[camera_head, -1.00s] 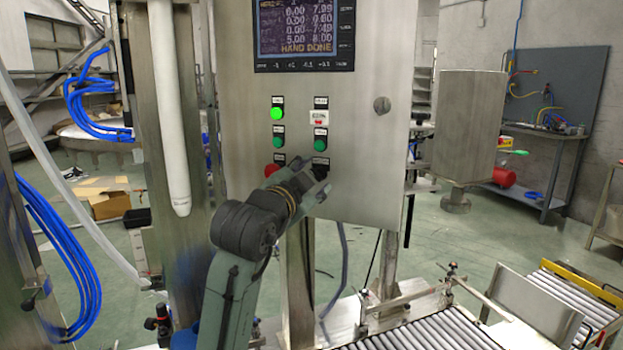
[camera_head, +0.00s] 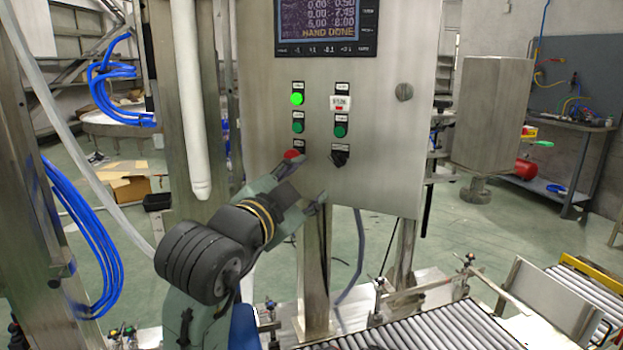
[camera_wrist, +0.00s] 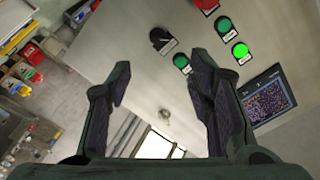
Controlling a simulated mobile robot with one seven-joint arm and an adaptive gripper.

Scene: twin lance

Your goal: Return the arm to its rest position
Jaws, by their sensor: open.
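My gripper (camera_head: 308,180) is open and empty in front of the lower part of the steel control panel (camera_head: 385,130). Its fingers are spread wide, with the upper finger close to the red button (camera_head: 292,155); I cannot tell whether they touch. My arm reaches up from the bottom of the head view. In the wrist view my gripper (camera_wrist: 165,85) shows both fingers apart with nothing between them. The black selector knob (camera_head: 339,156) sits right of the red button, and it also shows in the wrist view (camera_wrist: 160,39).
The panel has a lit green lamp (camera_head: 297,98), other buttons and a screen (camera_head: 327,25) reading HAND DONE. A white tube (camera_head: 190,100) hangs left of the panel. A roller conveyor (camera_head: 430,330) lies below right. Blue hoses (camera_head: 90,240) curve at the left.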

